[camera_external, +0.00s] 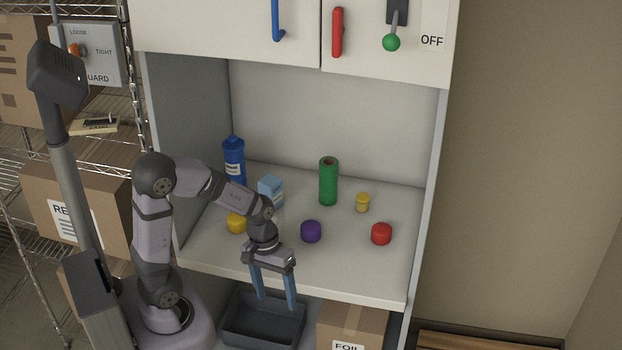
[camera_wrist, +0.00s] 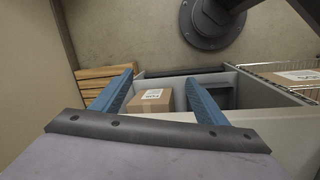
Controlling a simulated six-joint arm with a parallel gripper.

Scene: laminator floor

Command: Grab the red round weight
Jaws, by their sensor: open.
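The red round weight (camera_external: 381,234) sits on the right part of the white cabinet shelf (camera_external: 340,270), near its front edge. My gripper (camera_external: 276,304) has two blue fingers, spread apart and empty. It hangs in front of the shelf edge, pointing down above the grey bin, to the left of the red weight and lower in the picture. In the wrist view my gripper (camera_wrist: 160,92) is also open, with nothing between the fingertips but a cardboard box in the background. The red weight does not show in the wrist view.
On the shelf stand a purple weight (camera_external: 311,231), a yellow one (camera_external: 237,222), a small yellow piece (camera_external: 362,202), a green roll (camera_external: 328,181), a blue bottle (camera_external: 234,160) and a light blue carton (camera_external: 270,191). Below are a grey bin (camera_external: 240,335) and a cardboard box (camera_external: 352,325).

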